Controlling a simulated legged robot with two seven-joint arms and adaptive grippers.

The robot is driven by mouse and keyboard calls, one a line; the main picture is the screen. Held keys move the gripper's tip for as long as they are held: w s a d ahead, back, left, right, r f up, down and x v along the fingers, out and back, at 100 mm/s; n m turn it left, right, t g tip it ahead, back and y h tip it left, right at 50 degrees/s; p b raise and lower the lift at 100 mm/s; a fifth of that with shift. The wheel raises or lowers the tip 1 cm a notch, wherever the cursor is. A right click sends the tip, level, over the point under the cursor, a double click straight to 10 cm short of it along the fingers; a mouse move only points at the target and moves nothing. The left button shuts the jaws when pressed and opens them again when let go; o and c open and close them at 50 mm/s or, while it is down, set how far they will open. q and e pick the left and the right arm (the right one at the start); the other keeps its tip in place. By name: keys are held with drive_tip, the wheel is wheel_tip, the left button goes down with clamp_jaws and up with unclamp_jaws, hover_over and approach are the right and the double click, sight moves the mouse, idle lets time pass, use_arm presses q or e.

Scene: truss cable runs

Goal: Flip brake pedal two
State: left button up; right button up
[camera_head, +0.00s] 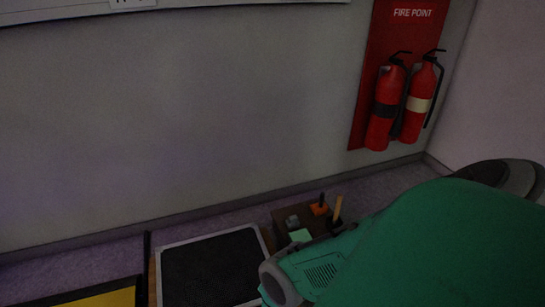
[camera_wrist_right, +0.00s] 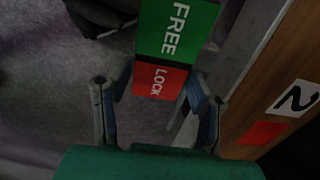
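In the right wrist view the brake pedal shows as a plate with a green part (camera_wrist_right: 177,28) marked FREE and a red part (camera_wrist_right: 160,81) marked LOCK. A white label with the number 2 (camera_wrist_right: 296,98) is on the wooden panel (camera_wrist_right: 262,82) to its right. My right gripper (camera_wrist_right: 160,92) is open, with one finger on each side of the red end. I cannot tell whether either finger touches it. In the head view my green right arm hides the area at lower right, and the pedal does not show. My left gripper is not in view.
A dark-topped panel with a light frame (camera_head: 211,268) is at bottom centre, beside a yellow panel (camera_head: 105,298). A brown box (camera_head: 284,216) with small items stands beside my right arm. Two fire extinguishers (camera_head: 386,105) hang on the far wall. A red patch (camera_wrist_right: 259,133) is below the label.

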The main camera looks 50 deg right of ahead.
drive_tip(key=shift+s+d, duration=0.1)
drive_tip(key=shift+s+d+r, duration=0.25)
drive_tip(key=shift+d+r, duration=0.15)
drive_tip(key=shift+r, duration=0.25)
wheel_tip(320, 180, up, 11)
drive_tip(key=shift+w+a+f, duration=0.2)
drive_tip(key=shift+w+a, duration=0.15)
drive_tip(key=shift+a, duration=0.1)
idle(0.3)
